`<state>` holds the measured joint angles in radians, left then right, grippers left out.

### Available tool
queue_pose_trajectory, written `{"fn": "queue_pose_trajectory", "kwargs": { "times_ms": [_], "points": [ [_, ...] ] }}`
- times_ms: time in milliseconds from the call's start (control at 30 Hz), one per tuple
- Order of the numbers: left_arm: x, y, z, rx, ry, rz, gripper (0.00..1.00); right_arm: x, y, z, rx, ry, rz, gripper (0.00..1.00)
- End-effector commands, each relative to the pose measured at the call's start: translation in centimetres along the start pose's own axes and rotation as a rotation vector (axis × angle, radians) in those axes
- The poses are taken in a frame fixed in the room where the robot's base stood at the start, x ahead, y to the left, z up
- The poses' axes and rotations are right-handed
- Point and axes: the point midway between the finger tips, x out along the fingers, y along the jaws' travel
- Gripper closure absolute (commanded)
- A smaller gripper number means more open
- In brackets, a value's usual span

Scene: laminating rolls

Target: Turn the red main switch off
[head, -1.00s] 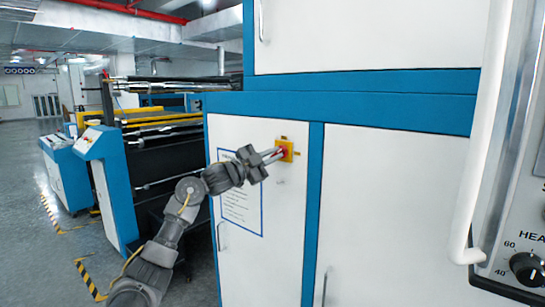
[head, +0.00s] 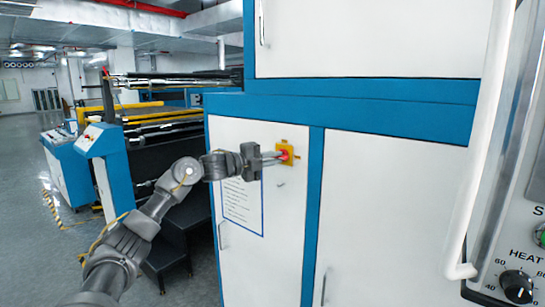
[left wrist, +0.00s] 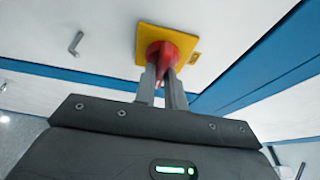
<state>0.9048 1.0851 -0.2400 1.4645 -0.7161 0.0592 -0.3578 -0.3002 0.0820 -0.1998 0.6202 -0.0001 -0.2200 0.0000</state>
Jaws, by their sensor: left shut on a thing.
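The red main switch (head: 286,154) sits on a yellow plate (head: 285,144) on the white cabinet door, near the door's upper right. My left gripper (head: 279,157) reaches it from the left in the head view and is shut on its red knob. The left wrist view shows the two fingers (left wrist: 164,84) on either side of the red knob (left wrist: 162,52), with the yellow plate (left wrist: 185,38) behind. The fingers hide part of the knob. My right gripper is not in view.
The white cabinet door (head: 270,220) has a printed sheet (head: 243,207) and a handle (head: 221,236). A white vertical bar (head: 485,150) and a panel with a heat knob (head: 516,286) stand at the right. Rolling machines (head: 150,135) stand at the left.

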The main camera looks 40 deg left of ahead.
Motion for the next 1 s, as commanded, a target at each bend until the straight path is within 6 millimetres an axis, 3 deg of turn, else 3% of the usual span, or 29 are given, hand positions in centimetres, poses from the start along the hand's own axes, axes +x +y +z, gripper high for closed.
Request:
{"fn": "queue_pose_trajectory", "kwargs": {
  "times_ms": [533, 567, 700, 1000],
  "points": [
    [0.02, 0.10, -0.05, 0.020, 0.001, 0.010, 1.00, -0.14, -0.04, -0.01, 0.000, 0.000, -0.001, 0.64],
    [0.02, 0.10, -0.05, 0.020, 0.001, 0.010, 0.84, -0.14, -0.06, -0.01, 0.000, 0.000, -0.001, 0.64],
    [0.01, 0.08, -0.04, 0.019, 0.001, 0.009, 0.66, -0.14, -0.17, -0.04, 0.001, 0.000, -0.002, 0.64],
    [-0.17, 0.11, 0.01, 0.019, 0.000, 0.009, 0.66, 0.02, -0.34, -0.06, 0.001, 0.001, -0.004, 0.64]
  ]
}}
